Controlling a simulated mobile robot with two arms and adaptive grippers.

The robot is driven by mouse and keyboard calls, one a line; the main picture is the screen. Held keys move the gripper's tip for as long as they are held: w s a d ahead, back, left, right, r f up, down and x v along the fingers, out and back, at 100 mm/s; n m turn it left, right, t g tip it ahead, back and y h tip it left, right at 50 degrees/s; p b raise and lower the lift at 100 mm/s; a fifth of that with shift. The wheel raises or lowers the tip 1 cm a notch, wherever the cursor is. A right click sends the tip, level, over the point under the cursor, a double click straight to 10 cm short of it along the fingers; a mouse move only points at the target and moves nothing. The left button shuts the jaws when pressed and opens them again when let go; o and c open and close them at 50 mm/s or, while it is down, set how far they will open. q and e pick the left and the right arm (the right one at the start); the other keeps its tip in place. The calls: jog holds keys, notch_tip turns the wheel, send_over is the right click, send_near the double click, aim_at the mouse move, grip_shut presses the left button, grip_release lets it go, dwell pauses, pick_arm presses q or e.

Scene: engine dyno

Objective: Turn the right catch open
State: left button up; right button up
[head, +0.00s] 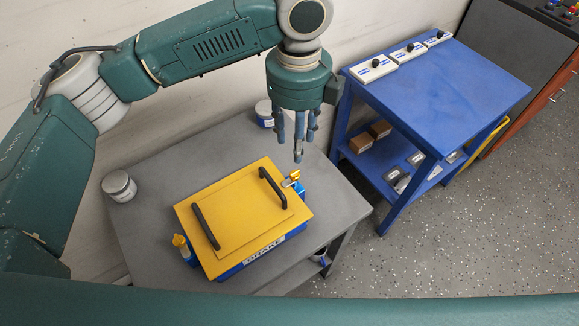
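A blue box labelled "BRAKE" (264,250) with a yellow lid (243,218) and two black handles stands on a grey table. The right catch (291,178), a small yellow lever on a blue mount, sits at the lid's right edge. The left catch (181,242), also yellow, is at the left edge. My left gripper (297,143) hangs pointing down above and just behind the right catch. Its fingers are spread with nothing between them, and its tips appear apart from the catch. My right gripper is not in view.
On the grey table (152,226), a lidded tin (119,186) stands at the left and another tin (264,112) at the back. A blue workbench (450,88) with white switch boxes (373,69) stands to the right. Speckled floor is free at lower right.

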aim_at(295, 172)
pick_arm(q)
notch_tip(295, 172, down, 11)
jog(key=shift+w+f+p, duration=0.1)
jog(key=shift+p, duration=0.4)
jog(key=shift+c, duration=0.5)
grip_shut()
